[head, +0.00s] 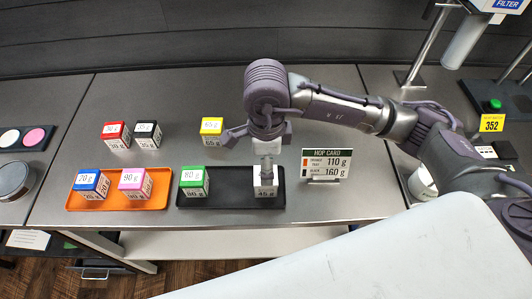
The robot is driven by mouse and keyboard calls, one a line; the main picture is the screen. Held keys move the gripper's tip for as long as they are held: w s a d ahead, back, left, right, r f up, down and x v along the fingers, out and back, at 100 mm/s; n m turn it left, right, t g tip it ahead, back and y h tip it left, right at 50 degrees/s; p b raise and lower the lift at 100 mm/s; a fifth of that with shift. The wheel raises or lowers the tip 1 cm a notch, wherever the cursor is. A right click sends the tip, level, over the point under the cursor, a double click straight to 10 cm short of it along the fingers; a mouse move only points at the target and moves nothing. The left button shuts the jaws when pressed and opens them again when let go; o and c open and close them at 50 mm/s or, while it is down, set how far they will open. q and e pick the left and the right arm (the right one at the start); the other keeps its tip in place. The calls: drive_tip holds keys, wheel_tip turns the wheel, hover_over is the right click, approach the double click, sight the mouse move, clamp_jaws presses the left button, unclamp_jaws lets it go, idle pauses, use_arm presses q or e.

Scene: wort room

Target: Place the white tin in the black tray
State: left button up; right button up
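The white tin (264,191), with a 45 g label on its front, is at the right end of the black tray (228,198). My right gripper (266,179) points down right at the tin, and its finger end covers much of the tin's top. I cannot tell whether the fingers press on the tin, or whether the tin rests fully on the tray floor. A green tin (193,182) stands in the left end of the same tray. My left gripper is out of view.
An orange tray (152,199) holds a blue tin (91,184) and a pink tin (132,183). Red (116,135), black (148,135) and yellow (211,131) tins stand behind. A hop card sign (327,164) stands close right of the black tray.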

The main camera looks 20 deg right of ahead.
drive_tip(key=shift+r+b, duration=0.35)
drive_tip(key=shift+r, duration=1.8)
